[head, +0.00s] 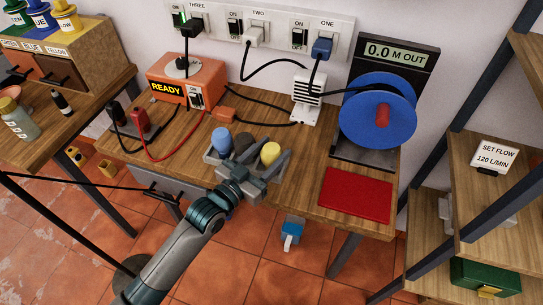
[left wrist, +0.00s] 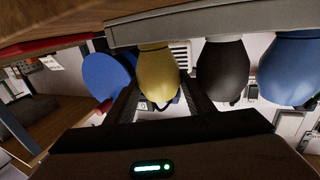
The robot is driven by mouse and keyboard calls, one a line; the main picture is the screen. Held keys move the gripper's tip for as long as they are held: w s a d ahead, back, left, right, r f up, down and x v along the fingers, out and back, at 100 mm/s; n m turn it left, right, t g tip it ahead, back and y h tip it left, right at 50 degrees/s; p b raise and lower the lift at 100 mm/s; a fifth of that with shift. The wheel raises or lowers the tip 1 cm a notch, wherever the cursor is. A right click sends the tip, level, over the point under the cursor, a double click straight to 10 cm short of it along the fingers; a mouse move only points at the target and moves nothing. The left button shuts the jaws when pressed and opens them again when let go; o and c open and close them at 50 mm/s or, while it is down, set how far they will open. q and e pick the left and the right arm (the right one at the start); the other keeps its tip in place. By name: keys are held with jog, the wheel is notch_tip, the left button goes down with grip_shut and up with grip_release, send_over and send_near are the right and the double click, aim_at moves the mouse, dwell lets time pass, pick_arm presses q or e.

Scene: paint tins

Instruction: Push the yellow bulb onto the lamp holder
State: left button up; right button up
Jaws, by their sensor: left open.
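The yellow bulb (head: 270,153) stands in a grey rack (head: 212,157) beside a dark bulb (head: 243,143) and a blue bulb (head: 221,139). My left gripper (head: 265,168) is open at the rack's front, close to the yellow bulb. In the left wrist view the yellow bulb (left wrist: 157,73) appears between the open fingers (left wrist: 160,103); I cannot tell whether they touch it. A pale round fitting (head: 182,66) sits on top of the orange READY box (head: 205,73); I cannot tell whether it is the lamp holder. My right gripper is not in view.
A blue reel (head: 365,110) and a red mat (head: 357,194) occupy the bench's right side. Black and red cables cross the bench (head: 165,165) behind and left of the rack. A white vented device (head: 306,98) stands behind. A power strip (head: 275,30) runs along the wall.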

pick_arm(q)
jog(key=c, duration=0.7)
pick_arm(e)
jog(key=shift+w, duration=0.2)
pick_arm(q)
jog(key=shift+r, duration=0.15)
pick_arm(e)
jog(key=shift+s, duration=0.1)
pick_arm(q)
jog(key=shift+r, duration=0.6)
jog(key=r, duration=0.2)
jog(key=d+r+b, duration=0.1)
jog(key=shift+s+r, duration=0.1)
jog(key=shift+s, duration=0.25)
jog(key=s+d+r, duration=0.2)
jog(key=d, duration=0.1)
jog(key=s+d+r, duration=0.2)
jog(key=s+d+r+b, duration=0.1)
jog(key=d+r, duration=0.1)
jog(key=d, duration=0.1)
jog(key=shift+s+d+r, duration=0.15)
jog(key=shift+s+d, duration=0.2)
jog(key=shift+s, duration=0.05)
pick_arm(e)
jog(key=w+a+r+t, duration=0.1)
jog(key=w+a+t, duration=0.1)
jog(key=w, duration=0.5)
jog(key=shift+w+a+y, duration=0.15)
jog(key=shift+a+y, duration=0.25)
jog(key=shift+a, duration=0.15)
